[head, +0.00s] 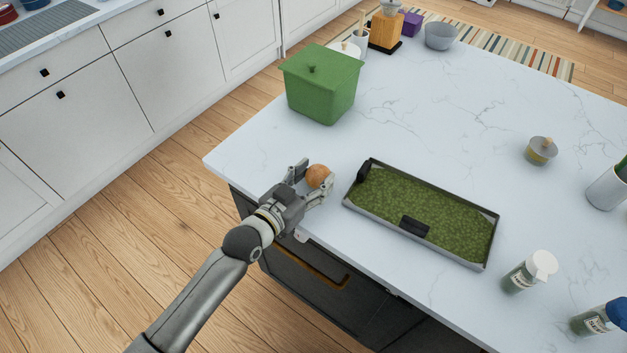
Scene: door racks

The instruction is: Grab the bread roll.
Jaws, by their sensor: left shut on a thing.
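The bread roll (318,175) is small, round and orange-brown. It sits at the near left edge of the white marble counter, between the fingers of my left gripper (313,181). My left gripper is shut on it, with a finger on either side; the fingers and palm hide part of its lower side. I cannot tell whether the roll touches the counter. My right gripper is not in view.
A tray with a green mottled bottom (440,213) lies just right of the gripper. A green lidded box (322,88) stands behind it. A small lidded pot (541,150) and bottles (529,272) stand to the right. The counter's middle (440,120) is clear.

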